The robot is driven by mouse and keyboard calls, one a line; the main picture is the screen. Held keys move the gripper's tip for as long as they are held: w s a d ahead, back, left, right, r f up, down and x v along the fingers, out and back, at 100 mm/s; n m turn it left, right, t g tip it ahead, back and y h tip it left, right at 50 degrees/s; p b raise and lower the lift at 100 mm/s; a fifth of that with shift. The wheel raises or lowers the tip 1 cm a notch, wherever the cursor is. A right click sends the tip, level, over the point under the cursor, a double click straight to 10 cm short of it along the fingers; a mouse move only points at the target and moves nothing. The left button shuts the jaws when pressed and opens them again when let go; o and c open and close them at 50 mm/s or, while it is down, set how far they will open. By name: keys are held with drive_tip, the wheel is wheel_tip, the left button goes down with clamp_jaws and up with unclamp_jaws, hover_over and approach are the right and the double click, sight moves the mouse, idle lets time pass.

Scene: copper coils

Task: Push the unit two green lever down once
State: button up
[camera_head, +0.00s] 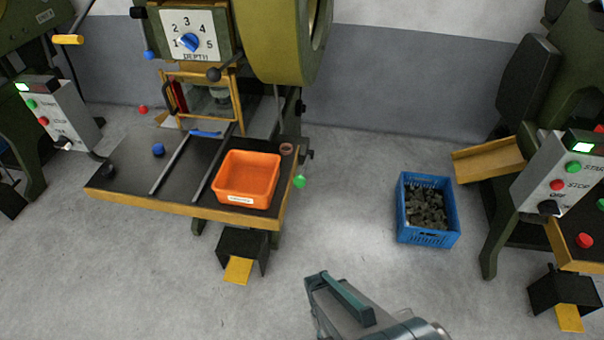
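A green ball-shaped knob (299,181), which looks like a lever end, sits at the right edge of the middle machine's table (110,190). Its shaft is mostly hidden. Another green knob (601,203) is cut off at the right edge, by the right machine. I cannot read which machine is unit two. My gripper (325,283) is at the bottom centre, below and a little right of the middle green knob and apart from it. It appears empty; its finger gap is not clear.
An orange bin (249,178) sits on the middle table. A blue crate (426,209) of metal parts stands on the floor to the right. A yellow pedal (238,270) is below the table. Bare floor lies between the table and the crate.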

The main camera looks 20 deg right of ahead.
clamp_jaws()
idle(1.0)
